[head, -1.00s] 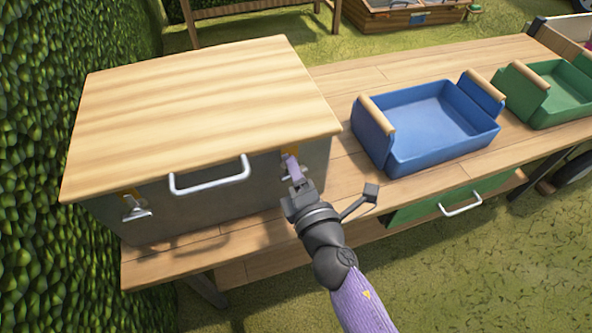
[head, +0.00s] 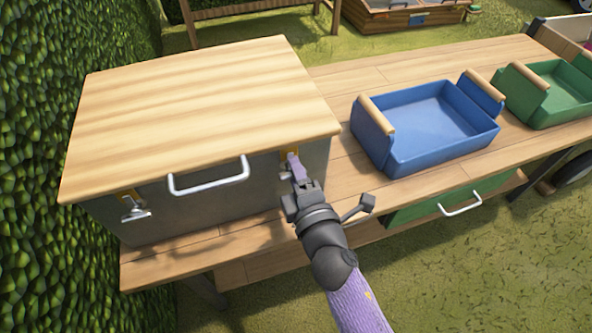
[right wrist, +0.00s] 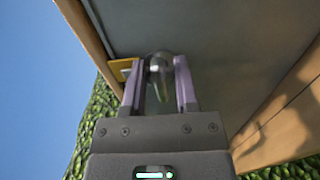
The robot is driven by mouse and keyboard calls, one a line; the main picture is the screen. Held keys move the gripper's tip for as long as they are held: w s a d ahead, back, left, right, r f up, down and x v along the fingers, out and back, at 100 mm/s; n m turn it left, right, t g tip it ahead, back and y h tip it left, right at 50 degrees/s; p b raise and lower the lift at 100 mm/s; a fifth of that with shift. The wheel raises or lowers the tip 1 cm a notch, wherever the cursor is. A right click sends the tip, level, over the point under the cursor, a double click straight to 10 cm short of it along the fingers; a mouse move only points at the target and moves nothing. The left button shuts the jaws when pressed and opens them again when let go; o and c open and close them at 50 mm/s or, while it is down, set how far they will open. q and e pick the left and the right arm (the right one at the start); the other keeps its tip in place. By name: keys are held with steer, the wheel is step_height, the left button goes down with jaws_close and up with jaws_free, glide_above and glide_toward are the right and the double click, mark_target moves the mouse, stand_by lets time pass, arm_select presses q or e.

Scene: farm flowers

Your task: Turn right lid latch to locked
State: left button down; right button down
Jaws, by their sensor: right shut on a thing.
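A grey metal box (head: 225,205) with a pale wooden lid (head: 200,105) stands on the wooden bench at the left. Its right lid latch sits under the lid's front edge. My right gripper (head: 293,166) is at this latch and covers most of it in the head view. In the right wrist view, the purple fingers are shut on the silvery latch lever (right wrist: 159,78), beside a yellow plate (right wrist: 122,68). The left lid latch (head: 134,208) shows at the box's left front, its lever pointing sideways to the right. My left gripper is not in view.
A silver handle (head: 210,180) juts from the box front, left of my right gripper. A blue tray (head: 440,145) and a green tray (head: 560,110) stand to the right on the bench (head: 330,85). A leafy hedge (head: 50,240) borders the left.

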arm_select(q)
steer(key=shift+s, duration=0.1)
arm_select(e)
steer(key=shift+c, duration=2.2)
jaws_free()
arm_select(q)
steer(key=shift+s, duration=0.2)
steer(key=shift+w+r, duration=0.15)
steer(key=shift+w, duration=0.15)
arm_select(e)
steer(key=v, duration=1)
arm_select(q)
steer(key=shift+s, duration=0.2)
